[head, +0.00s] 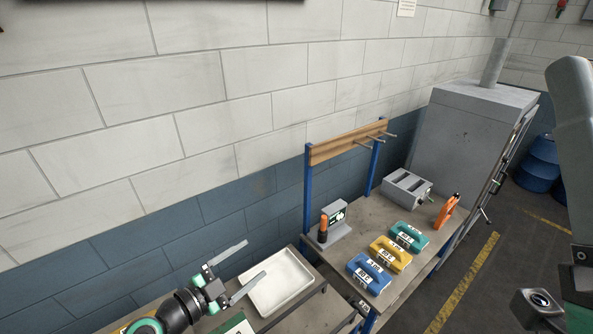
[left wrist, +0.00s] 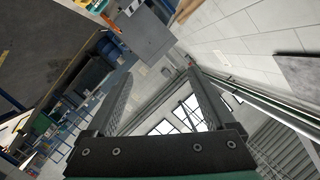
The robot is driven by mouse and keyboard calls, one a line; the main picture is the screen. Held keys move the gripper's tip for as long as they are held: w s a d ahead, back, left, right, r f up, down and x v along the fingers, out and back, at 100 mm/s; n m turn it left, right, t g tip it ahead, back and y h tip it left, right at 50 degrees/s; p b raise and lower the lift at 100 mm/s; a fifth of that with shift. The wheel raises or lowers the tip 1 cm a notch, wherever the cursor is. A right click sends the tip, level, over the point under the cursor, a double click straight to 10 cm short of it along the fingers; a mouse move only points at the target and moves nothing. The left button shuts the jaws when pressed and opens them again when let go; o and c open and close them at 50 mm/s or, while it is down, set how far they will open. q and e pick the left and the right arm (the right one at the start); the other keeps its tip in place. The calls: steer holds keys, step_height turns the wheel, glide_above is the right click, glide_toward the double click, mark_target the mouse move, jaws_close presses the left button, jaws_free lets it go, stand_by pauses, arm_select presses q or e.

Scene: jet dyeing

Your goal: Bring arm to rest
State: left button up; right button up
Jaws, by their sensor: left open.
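My left gripper (head: 242,272) is at the bottom of the head view, with its two grey fingers spread apart and nothing between them. It is over the left end of the bench, beside and partly in front of a white tray (head: 292,283). In the left wrist view the left gripper (left wrist: 155,75) also shows open and empty, with the room's windows and wall beyond its fingers. A grey-green arm part of mine stands at the right edge of the head view. My right gripper's fingers are not visible.
Blue (head: 364,283), yellow (head: 399,254) and teal (head: 418,234) handled blocks stand on the bench, near an orange tool (head: 447,209), a grey box (head: 408,186) and a small device with an orange handle (head: 337,231). A large grey cabinet (head: 455,135) stands behind.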

arm_select(q)
steer(key=s+d+r+t, duration=0.1)
steer(key=s+r+t, duration=0.25)
steer(key=r, duration=1.15)
steer(key=s+d+r+t, duration=0.1)
steer(key=s+r+t, duration=0.25)
steer(key=r, duration=1.15)
steer(key=s+a+r+n+t+y, duration=0.4)
steer(key=s+r+n, duration=0.2)
steer(key=s+n, duration=0.1)
steer(key=s+a+r+n+t+y, duration=0.3)
steer(key=s+a+r+n, duration=0.1)
steer(key=s+r+n, duration=0.3)
steer(key=shift+a+r+n+t+y, duration=0.15)
steer(key=shift+r+n+t+y, duration=0.05)
steer(key=shift+n+t+y, duration=0.2)
